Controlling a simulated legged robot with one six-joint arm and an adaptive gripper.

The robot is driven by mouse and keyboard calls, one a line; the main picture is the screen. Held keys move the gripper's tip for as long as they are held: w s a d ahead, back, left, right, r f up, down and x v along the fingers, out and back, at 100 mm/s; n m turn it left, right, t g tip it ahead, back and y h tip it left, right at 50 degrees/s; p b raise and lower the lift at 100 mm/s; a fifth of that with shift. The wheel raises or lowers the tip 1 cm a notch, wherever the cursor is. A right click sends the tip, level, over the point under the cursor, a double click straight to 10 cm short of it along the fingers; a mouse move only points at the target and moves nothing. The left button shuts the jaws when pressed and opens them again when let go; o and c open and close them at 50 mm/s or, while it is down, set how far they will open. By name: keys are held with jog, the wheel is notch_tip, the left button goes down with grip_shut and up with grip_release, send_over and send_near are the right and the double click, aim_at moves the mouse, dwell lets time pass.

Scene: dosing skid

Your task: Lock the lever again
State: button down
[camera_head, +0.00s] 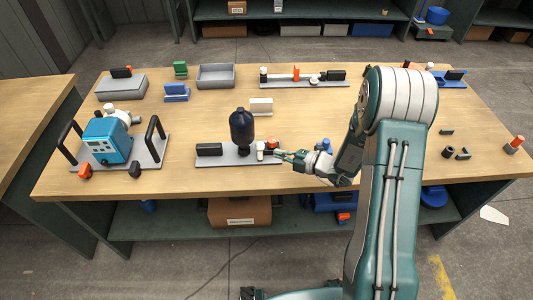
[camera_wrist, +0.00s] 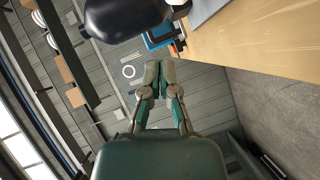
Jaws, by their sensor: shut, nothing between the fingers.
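My gripper (camera_head: 281,154) is shut and empty, low over the front of the table, at the right end of a grey plate (camera_head: 232,161). The plate carries a dark rounded vessel (camera_head: 241,126), a black block (camera_head: 209,149), a small white upright part (camera_head: 261,149) and an orange-red part (camera_head: 272,143) by my fingertips. I cannot tell whether my gripper touches these small parts, or which is the lever. In the wrist view my closed fingers (camera_wrist: 159,76) show with nothing between them, and the vessel (camera_wrist: 125,17) is above them. A blue part (camera_wrist: 158,37) shows beside it.
A blue pump unit (camera_head: 107,141) with black handles stands at left. A rear plate carries an upright orange lever (camera_head: 296,73). A grey tray (camera_head: 216,75) and blue and green holders lie behind.

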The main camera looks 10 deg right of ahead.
jog(key=w+d+v, duration=0.1)
jog(key=v, duration=0.5)
jog(key=s+a+r+n+g+h, duration=0.1)
jog(key=s+a+r+n+g, duration=0.4)
jog(key=n, duration=0.6)
jog(key=s+a+r+n+g+h, duration=0.2)
jog(key=s+r+n+g, duration=0.1)
jog(key=s+r+n, duration=0.65)
jog(key=s+d+r+n+t+h, duration=0.2)
jog(key=s+d+r+n+h, duration=0.2)
jog(key=n, duration=0.9)
jog(key=s+d+r+n+t+h, duration=0.2)
jog(key=s+d+r+n+h, duration=0.2)
jog(key=n, duration=0.8)
jog(key=shift+s+d+n+t+h, duration=0.15)
jog(key=shift+s+n+t+h, duration=0.25)
jog(key=shift+s+h, duration=0.6)
